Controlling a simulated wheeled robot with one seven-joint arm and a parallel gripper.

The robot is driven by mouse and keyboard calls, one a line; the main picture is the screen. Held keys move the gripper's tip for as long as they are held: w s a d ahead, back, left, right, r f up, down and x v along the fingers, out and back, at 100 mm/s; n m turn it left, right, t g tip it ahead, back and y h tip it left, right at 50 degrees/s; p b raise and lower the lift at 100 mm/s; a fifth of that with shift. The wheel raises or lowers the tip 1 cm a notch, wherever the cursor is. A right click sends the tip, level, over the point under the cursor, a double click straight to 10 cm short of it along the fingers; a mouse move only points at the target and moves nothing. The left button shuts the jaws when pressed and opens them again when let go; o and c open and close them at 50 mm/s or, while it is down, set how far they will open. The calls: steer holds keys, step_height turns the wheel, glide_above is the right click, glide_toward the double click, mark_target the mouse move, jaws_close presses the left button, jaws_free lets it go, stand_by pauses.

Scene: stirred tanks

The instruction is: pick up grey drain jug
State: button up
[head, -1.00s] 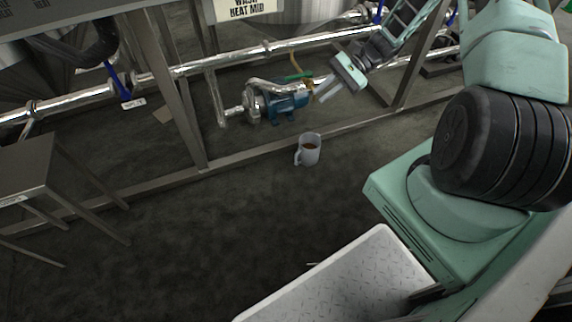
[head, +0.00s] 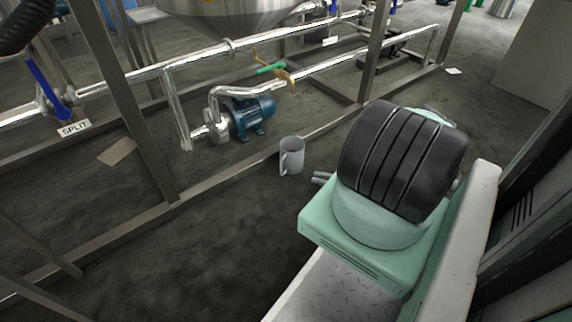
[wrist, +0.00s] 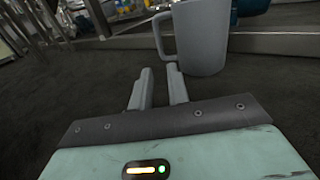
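The grey drain jug (head: 292,157) stands upright on the dark floor, in front of the frame's lower rail in the head view. Its handle is on its left side. In the wrist view the jug (wrist: 203,40) is close, just beyond my fingertips and a little to the right, with its top cut off by the picture edge. My gripper (wrist: 160,70) has its two fingers apart with nothing between them, pointing towards the jug's lower part and handle. In the head view my gripper (head: 321,178) shows only as fingertips low at the jug's right; the rest is hidden behind my arm.
A metal lower rail (head: 222,182) runs close behind the jug. Beyond it are a blue pump (head: 250,115) and steel pipes (head: 190,65). A flat brown piece (head: 116,151) lies on the floor at left. The floor in front of the jug is clear.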

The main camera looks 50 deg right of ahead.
steer(key=b, duration=0.3)
glide_toward(282, 173)
steer(key=w, duration=0.1)
steer(key=w+r, duration=0.1)
steer(key=w, duration=0.1)
steer(key=w+a, duration=0.1)
steer(key=shift+w+r, duration=0.25)
steer(key=shift+r, duration=0.05)
steer(key=b+x, duration=0.4)
steer(key=x, duration=0.1)
steer(key=shift+r, duration=0.15)
steer(key=shift+w+a+r, duration=0.15)
steer(key=shift+w+r, duration=0.05)
steer(key=shift+w, duration=0.15)
jaws_close()
